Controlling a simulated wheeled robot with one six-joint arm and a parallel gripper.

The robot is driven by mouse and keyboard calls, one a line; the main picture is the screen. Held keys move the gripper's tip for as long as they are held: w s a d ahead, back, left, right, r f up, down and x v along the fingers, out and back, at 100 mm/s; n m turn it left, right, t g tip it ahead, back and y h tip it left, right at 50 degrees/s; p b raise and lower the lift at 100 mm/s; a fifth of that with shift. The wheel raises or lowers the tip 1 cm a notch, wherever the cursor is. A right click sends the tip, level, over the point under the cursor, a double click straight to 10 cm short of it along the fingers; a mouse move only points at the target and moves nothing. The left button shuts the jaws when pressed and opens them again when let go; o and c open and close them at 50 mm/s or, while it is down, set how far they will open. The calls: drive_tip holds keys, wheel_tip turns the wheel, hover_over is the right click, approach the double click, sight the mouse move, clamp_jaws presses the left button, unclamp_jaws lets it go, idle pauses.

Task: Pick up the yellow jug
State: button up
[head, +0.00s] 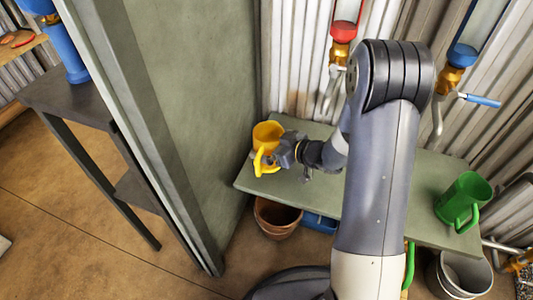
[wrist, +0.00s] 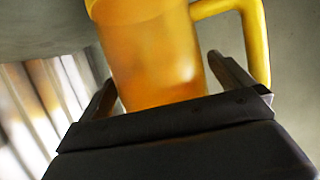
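The yellow jug (head: 266,134) is at the left end of the green shelf (head: 330,185), close to the green wall panel. Its handle faces the front in the head view. My gripper (head: 281,152) is at the jug's right side. In the wrist view the jug (wrist: 155,55) fills the space between my two fingers, with its handle at the upper right. The left finger is close along the body. The right finger is between the body and the handle, with a small gap to the body. My fingers look open around it. The jug's base is hidden in the head view.
A green jug (head: 463,200) stands at the shelf's right end. Red (head: 343,32) and blue (head: 462,54) valve fittings hang on the corrugated wall behind. A green wall panel (head: 195,100) closes off the left. A terracotta pot (head: 277,217) and a grey bucket (head: 460,275) are below the shelf.

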drive_tip(key=c, duration=0.9)
drive_tip(key=shift+c, duration=0.3)
drive_tip(key=shift+r, duration=0.1)
